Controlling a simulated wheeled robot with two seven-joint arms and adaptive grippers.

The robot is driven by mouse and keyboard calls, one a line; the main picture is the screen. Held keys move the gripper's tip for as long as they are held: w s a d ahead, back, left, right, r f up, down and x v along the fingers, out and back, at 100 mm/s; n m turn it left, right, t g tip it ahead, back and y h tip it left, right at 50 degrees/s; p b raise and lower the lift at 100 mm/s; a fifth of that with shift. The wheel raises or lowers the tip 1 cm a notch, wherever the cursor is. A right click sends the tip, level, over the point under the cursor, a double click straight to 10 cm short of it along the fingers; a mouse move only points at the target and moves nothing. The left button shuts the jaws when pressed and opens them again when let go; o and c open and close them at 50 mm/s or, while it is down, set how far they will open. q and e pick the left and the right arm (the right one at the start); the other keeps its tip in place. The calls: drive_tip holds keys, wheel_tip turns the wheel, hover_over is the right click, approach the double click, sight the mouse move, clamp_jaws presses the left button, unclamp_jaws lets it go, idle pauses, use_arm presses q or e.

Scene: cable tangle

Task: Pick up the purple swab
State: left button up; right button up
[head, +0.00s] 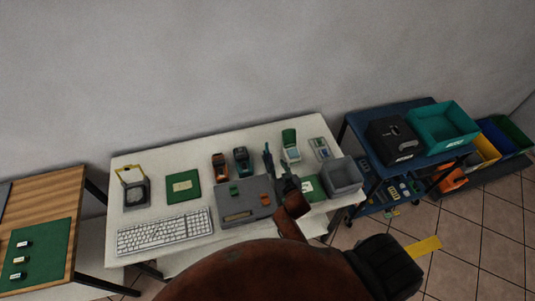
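I cannot make out a purple swab anywhere in the head view. My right gripper (270,158) is a dark shape over the right-middle of the white table (150,221), by the right edge of the grey tray-like case (236,208). It is small and dark here, so I cannot tell whether its fingers are open or hold anything. It hides part of the table behind it. My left gripper is not in view.
A blue cart (362,125) with a teal crate (443,128) stands right; a wooden table (42,210) left.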

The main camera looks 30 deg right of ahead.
sight(271, 157)
drive_tip(key=shift+w+a+f, duration=0.1)
drive_tip(key=shift+w, duration=1.05)
drive_tip(key=shift+x, duration=3.1)
drive_tip(key=shift+a+f, duration=0.1)
drive_tip(key=shift+c, duration=0.5)
clamp_jaws()
